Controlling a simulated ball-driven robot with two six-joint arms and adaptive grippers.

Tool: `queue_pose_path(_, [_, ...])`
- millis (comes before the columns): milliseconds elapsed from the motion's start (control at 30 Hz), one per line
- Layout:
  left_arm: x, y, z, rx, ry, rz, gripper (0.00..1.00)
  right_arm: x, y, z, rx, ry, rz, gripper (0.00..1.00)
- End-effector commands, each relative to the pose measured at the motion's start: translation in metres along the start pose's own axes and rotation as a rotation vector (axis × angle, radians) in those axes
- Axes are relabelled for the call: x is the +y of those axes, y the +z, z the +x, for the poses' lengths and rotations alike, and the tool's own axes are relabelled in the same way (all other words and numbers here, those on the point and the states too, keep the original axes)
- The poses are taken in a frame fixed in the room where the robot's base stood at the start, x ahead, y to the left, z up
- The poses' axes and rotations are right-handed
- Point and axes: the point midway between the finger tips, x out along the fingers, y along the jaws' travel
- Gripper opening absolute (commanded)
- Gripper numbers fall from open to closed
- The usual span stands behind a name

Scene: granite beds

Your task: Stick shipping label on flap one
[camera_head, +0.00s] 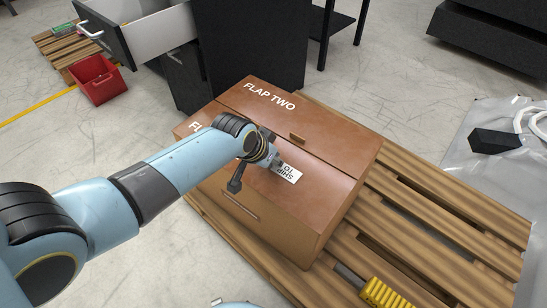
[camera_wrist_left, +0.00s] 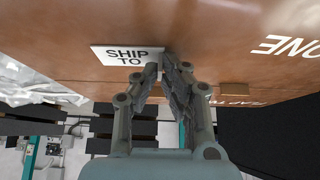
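The brown carton (camera_head: 325,150) stands closed on a wooden pallet. The rear flap reads FLAP TWO (camera_head: 269,95). Flap one (camera_head: 310,192) is the near flap, its lettering mostly hidden by my left arm; "ONE" shows in the left wrist view (camera_wrist_left: 290,46). The white shipping label (camera_head: 288,173), reading SHIP TO, is at the surface of flap one; it also shows in the left wrist view (camera_wrist_left: 112,53). My left gripper (camera_wrist_left: 164,67) has its fingertips together at the label's edge and appears shut on it. Whether the label lies fully flat is unclear. My right gripper is out of view.
The pallet (camera_head: 440,230) extends to the right, with a yellow ribbed object (camera_head: 385,294) at its front. A red bin (camera_head: 96,79) and an open drawer (camera_head: 150,40) stand at back left. Plastic sheeting (camera_head: 480,175) with a black item (camera_head: 495,141) lies at right.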

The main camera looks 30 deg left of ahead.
Motion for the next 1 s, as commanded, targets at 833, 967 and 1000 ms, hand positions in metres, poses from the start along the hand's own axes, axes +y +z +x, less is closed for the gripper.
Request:
queue_pose_path(833, [0.0,0.002,0.0,-0.003,0.0,0.0,0.33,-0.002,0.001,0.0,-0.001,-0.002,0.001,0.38])
queue_pose_path(967, [0.0,0.002,-0.007,-0.001,0.0,0.001,0.33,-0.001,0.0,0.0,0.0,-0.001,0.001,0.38])
queue_pose_path(1000, [0.0,0.001,-0.011,-0.001,0.0,0.001,0.33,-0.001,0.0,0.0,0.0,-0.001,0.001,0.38])
